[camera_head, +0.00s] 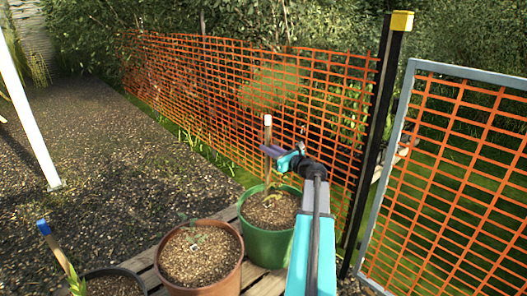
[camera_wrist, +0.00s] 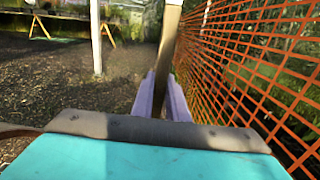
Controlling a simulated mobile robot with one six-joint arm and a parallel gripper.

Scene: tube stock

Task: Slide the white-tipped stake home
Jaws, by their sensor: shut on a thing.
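The white-tipped stake (camera_head: 267,134) stands close to upright above the green pot (camera_head: 262,245), with its white end up. My gripper (camera_head: 271,151) is shut on the stake's upper part, below the white tip. In the wrist view the stake (camera_wrist: 168,42) rises between the purple fingers of my gripper (camera_wrist: 161,98). The stake's lower part runs down toward the soil and small plant in the green pot. I cannot tell whether its lower end is in the soil or just above it.
A brown pot (camera_head: 158,273) with a seedling stands left of the green pot on wooden slats. A blue-tipped stake (camera_head: 52,243) leans in a dark pot at lower left. Orange mesh fence (camera_head: 215,85) runs close behind, with a black post (camera_head: 374,130) and mesh gate (camera_head: 450,180) at right.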

